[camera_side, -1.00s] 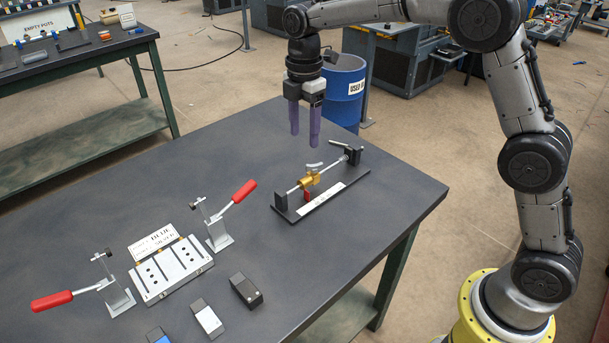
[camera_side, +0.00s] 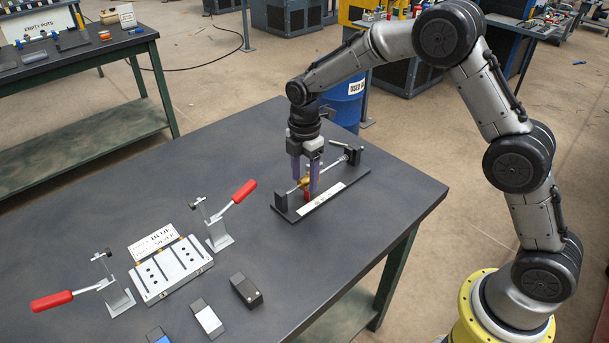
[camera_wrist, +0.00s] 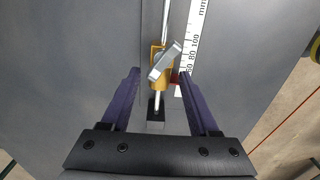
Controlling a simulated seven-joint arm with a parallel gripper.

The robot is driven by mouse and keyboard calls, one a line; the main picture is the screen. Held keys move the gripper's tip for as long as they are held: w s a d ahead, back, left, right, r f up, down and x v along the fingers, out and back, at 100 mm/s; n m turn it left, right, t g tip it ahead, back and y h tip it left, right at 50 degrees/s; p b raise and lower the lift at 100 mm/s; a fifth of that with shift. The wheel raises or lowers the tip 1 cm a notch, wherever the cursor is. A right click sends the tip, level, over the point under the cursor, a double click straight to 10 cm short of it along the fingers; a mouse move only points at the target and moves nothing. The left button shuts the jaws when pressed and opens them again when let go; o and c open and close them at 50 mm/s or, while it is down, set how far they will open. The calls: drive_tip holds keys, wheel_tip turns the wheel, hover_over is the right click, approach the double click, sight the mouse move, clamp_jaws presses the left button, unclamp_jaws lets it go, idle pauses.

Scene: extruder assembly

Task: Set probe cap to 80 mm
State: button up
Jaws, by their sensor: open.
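A brass slider (camera_side: 303,182), apparently the probe cap, sits on a thin silver rod of the black gauge base (camera_side: 289,212). In the wrist view the slider (camera_wrist: 157,66) carries a silver lever (camera_wrist: 164,61) set at a slant across it. A red pointer (camera_wrist: 175,76) sticks out towards the white millimetre scale (camera_wrist: 194,38), near the 60 mark; its exact reading is unclear. My gripper (camera_side: 305,187) is open, pointing down, with its purple fingers on either side of the slider. The wrist view shows a gap on both sides of it (camera_wrist: 158,74).
A black end post (camera_side: 353,155) stands at the rod's far end. Left on the table are a slotted plate (camera_side: 172,270) and two red-handled toggle clamps (camera_side: 220,230). Small blocks (camera_side: 246,291) lie at the front. The table's left rear is clear.

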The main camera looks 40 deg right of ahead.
drive_tip(key=shift+c, duration=0.3)
clamp_jaws()
idle(1.1)
